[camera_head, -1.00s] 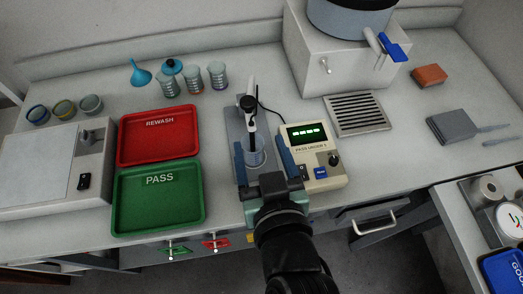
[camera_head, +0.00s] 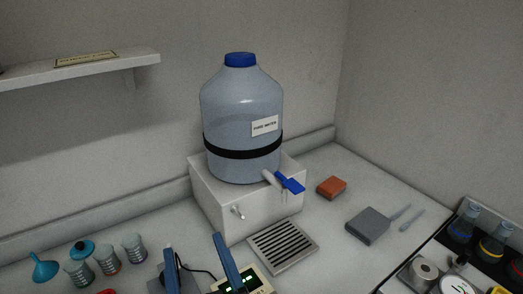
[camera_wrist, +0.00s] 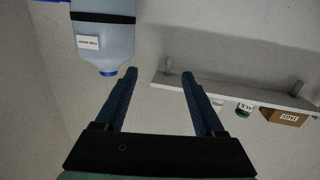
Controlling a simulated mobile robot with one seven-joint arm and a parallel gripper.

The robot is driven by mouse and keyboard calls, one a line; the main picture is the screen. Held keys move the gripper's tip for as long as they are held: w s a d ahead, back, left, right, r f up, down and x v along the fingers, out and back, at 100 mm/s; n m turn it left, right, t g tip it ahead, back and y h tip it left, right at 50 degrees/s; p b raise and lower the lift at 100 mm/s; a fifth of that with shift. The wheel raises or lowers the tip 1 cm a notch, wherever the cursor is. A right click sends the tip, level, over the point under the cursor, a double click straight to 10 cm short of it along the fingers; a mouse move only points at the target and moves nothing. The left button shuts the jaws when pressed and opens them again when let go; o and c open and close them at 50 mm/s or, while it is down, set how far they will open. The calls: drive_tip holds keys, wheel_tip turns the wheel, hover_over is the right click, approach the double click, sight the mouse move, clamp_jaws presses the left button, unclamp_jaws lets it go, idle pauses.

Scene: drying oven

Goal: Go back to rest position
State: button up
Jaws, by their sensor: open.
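My gripper (camera_head: 196,252) is at the bottom edge of the head view, with its two blue fingers pointing up and spread apart. In the wrist view the gripper (camera_wrist: 158,82) is open, and nothing is between its fingers. That view is upside down and shows the water bottle (camera_wrist: 104,42) beyond the left finger and the wall shelf (camera_wrist: 235,95) beyond the right finger. The meter with the green display (camera_head: 243,286) is partly cut off behind my right finger in the head view.
A large water bottle (camera_head: 242,112) stands on a white box (camera_head: 216,207) with a blue-handled tap (camera_head: 290,183). A drain grille (camera_head: 283,247) lies in front. Glass jars (camera_head: 107,260) and a blue funnel (camera_head: 43,267) stand at left. A shelf (camera_head: 75,72) juts from the wall.

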drive_tip(key=w+d+r+m+t+h, duration=0.1)
drive_tip(key=w+d+r+t, duration=0.15)
drive_tip(key=r, duration=0.65)
drive_tip(key=w+d+r+m+t+h, duration=0.15)
drive_tip(key=r+t, duration=0.25)
drive_tip(key=r, duration=0.5)
drive_tip(key=s+d+r+m+t+h, duration=0.1)
drive_tip(key=s+d+r+t+h, duration=0.1)
drive_tip(key=r, duration=0.6)
drive_tip(key=s+d+r+m+t+h, duration=0.1)
drive_tip(key=s+d+r+t+h, duration=0.1)
drive_tip(key=r, duration=0.7)
drive_tip(key=shift+s+d+r+t+p, duration=0.2)
drive_tip(key=shift+s+d+t+p, duration=0.3)
drive_tip(key=shift+s, duration=0.65)
